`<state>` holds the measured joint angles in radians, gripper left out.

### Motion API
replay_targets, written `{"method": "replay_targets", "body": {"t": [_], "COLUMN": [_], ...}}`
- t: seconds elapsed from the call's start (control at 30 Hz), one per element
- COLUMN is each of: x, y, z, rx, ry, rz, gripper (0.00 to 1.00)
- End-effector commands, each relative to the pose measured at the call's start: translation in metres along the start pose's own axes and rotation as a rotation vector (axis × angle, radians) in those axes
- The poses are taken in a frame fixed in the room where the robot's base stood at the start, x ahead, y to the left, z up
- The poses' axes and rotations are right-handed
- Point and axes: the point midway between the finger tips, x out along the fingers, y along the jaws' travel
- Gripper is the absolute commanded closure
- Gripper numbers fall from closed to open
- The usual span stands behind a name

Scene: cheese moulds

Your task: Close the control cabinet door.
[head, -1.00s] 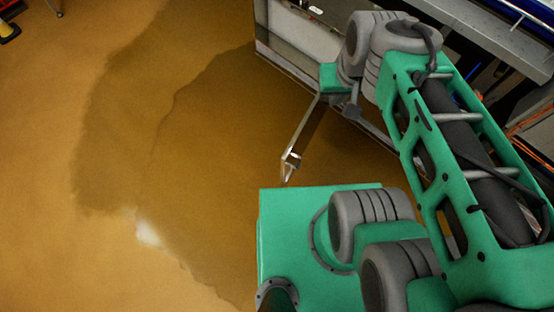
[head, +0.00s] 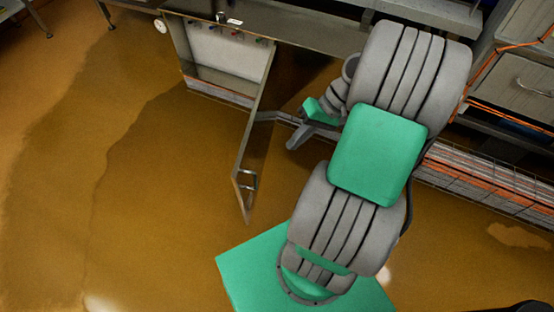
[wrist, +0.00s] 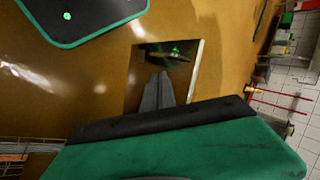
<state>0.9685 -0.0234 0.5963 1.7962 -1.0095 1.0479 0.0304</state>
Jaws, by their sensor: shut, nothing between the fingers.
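The control cabinet (head: 222,55) stands at the top of the head view, its pale interior exposed. Its steel door (head: 250,150) stands wide open, swung out from the right side of the opening. The door handle (head: 247,181) is near its free end. My gripper (head: 262,116) is shut and empty on the right, outer side of the door, near the hinge end; I cannot tell whether it touches. In the wrist view my gripper's grey fingers (wrist: 158,77) overlap a dark reflective panel (wrist: 180,82) with a pale edge, apparently the door.
A worktop (head: 290,30) runs above the cabinet. A wire cable tray with orange cables (head: 490,186) runs low along the right, below drawers (head: 525,82). The brown floor (head: 150,200) left of the door is clear.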

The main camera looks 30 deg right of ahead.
Motion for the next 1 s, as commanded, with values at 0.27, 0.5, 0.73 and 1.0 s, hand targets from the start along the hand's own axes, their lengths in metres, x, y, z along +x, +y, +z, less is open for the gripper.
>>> {"method": "replay_targets", "body": {"t": [0.27,0.5,0.73,1.0], "x": [0.059,0.105,0.122,0.122], "y": [0.001,-0.008,-0.022,-0.024], "z": [0.000,0.000,0.000,0.000], "rx": [-0.001,-0.004,0.000,0.001], "ry": [-0.002,-0.001,0.001,0.001], "rz": [0.001,0.004,0.004,0.004], "gripper": [1.00,1.00,1.00,1.00]}}
